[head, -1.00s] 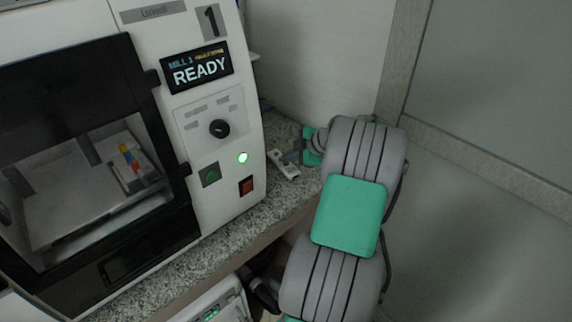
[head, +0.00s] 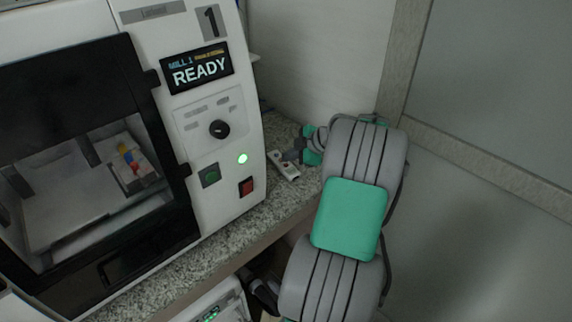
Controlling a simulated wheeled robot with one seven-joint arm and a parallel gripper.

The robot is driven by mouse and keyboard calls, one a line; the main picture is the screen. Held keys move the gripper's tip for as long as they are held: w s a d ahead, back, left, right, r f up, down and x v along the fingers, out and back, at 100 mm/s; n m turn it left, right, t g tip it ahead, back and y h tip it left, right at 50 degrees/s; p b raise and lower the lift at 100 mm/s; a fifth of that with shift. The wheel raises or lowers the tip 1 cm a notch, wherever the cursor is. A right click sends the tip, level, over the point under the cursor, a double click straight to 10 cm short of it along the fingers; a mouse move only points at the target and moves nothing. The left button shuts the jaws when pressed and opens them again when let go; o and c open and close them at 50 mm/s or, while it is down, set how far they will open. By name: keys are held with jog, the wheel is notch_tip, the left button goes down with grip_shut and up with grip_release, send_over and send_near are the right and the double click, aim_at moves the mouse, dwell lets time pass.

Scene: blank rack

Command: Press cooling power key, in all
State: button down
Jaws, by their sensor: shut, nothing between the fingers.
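A small white block (head: 285,172) with dark marks lies on the granite counter, right of the mill. It may carry the cooling power key, but no label is readable. My gripper (head: 290,156) is small and dark at the end of my grey and green arm. It is shut and empty, at the upper right edge of the white block. I cannot tell whether its tips touch the block. The mill (head: 222,140) shows READY on its display (head: 196,68), with a lit green light (head: 242,158), a dark green button (head: 209,175) and a red switch (head: 247,187).
The granite counter (head: 215,240) ends at a front edge beneath the mill. A white unit (head: 212,300) with green lit marks stands below it, with a dark part (head: 262,292) beside it. A pale wall (head: 330,60) stands close behind my arm.

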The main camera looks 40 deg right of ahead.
aim_at(289, 167)
jog(key=shift+r, duration=0.2)
jog(key=shift+r+p, duration=1.15)
jog(key=shift+r, duration=1.35)
